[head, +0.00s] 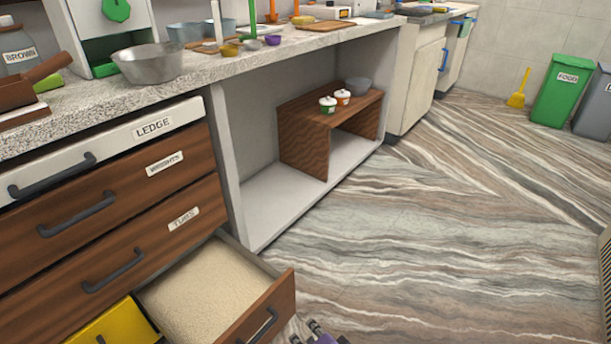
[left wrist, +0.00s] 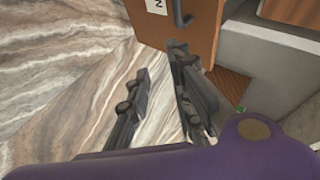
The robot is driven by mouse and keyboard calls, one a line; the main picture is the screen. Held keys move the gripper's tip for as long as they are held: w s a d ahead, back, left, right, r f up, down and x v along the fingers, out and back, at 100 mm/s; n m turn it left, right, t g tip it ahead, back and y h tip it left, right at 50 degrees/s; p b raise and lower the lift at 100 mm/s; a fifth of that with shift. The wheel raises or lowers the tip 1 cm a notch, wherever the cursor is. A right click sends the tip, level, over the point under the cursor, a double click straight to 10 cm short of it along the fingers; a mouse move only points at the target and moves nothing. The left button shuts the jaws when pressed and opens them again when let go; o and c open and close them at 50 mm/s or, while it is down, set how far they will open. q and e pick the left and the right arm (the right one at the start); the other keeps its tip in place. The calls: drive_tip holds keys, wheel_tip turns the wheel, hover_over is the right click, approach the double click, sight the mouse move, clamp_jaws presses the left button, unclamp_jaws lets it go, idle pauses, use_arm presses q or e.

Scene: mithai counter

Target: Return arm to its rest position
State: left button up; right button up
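My left gripper (head: 318,335) barely shows at the bottom edge of the head view, just right of the open drawer's front. In the left wrist view, the left gripper's (left wrist: 159,60) two dark fingers stand apart with nothing between them. The striped floor shows behind them, and a brown wooden front with a dark handle (left wrist: 182,14) is close beyond the fingertips. My purple wrist part fills the bottom of that view. My right gripper is in neither view.
An open bottom drawer (head: 283,304) with a beige inside juts out beside a yellow thing (head: 117,325). The counter (head: 190,75) above holds bowls and a scale. A wooden shelf box (head: 305,145) stands in the open bay. The floor (head: 440,230) to the right is clear.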

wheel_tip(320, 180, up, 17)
drive_tip(key=p, duration=1.9)
use_arm(q)
drive_tip(key=s+a+r+n+h+p, duration=0.1)
drive_tip(key=s+a+r+n+p, duration=0.2)
drive_tip(key=s+r, duration=0.7)
drive_tip(key=s+a+r+n+h+p, duration=0.1)
drive_tip(key=s+a+r+n+p, duration=0.2)
drive_tip(key=s+a+r+p, duration=0.4)
drive_tip(key=s+a+r+n+h+p, duration=0.2)
drive_tip(key=s+a+r+p, duration=0.3)
drive_tip(key=s+a+r, duration=0.5)
drive_tip(key=s+r, duration=0.5)
drive_tip(key=s, duration=0.3)
drive_tip(key=shift+a+n, duration=0.2)
drive_tip(key=shift+n, duration=0.2)
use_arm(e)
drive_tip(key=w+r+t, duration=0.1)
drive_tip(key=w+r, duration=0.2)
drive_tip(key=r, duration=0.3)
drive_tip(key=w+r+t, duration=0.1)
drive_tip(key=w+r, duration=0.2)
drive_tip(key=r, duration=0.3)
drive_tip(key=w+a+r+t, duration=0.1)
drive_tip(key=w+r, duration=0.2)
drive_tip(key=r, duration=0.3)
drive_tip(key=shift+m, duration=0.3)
use_arm(q)
drive_tip(key=shift+w+r, duration=0.1)
drive_tip(key=shift+r, duration=0.05)
